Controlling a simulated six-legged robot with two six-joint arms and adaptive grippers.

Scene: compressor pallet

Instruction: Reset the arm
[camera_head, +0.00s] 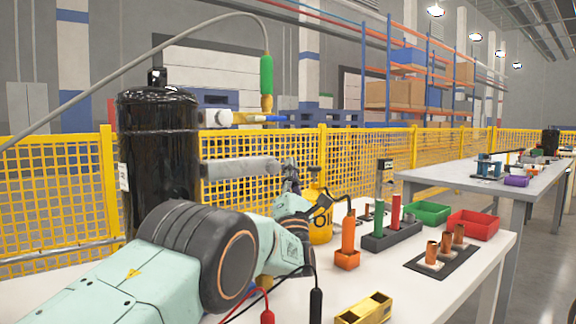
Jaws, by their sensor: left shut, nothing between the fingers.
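My left arm comes in from the lower left, pale green with a dark grey joint. My left gripper (291,168) is small and dark at the end of this arm, shut and empty. It shows close by the end of a grey pipe on the black compressor (158,150); I cannot tell whether they touch. The arm hides the compressor's lower part. My right gripper is not in view.
A hose with a green handle (266,76) hangs above the pipes. The white table (440,290) holds a yellow bottle (321,232), an orange holder (347,258), a grey tool block (392,237), green (429,212) and red (474,224) bins, copper tubes (432,252) and a yellow block (365,309).

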